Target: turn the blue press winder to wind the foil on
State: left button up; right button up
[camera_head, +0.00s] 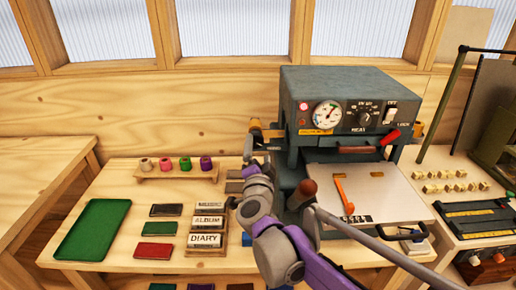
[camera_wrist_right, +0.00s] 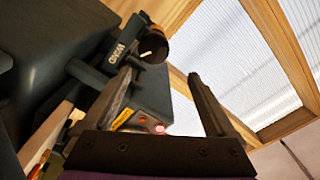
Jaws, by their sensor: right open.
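The blue-grey press (camera_head: 340,90) stands at the back of the bench, with a gauge, a dial and a switch on its front. My right gripper (camera_head: 252,145) is at the press's left side, its arm reaching up from the bottom right. In the right wrist view its two fingers (camera_wrist_right: 166,82) are apart and nothing is clearly held between them. A dark labelled arm with a round brown knob (camera_wrist_right: 152,45), seemingly the winder, is beyond the left fingertip; contact cannot be told. In the head view the gripper mostly hides this part. My left gripper is out of view.
A rack of coloured foil rolls (camera_head: 180,165) stands left of the press. A green tray (camera_head: 92,230), dark and coloured covers and title blocks (camera_head: 207,222) lie in front. A long lever with a brown knob (camera_head: 308,187) crosses near my right arm. Small blocks lie right.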

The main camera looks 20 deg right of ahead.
jog(key=shift+p+v, duration=0.3)
jog(key=shift+v, duration=2.4)
jog(key=shift+r, duration=0.1)
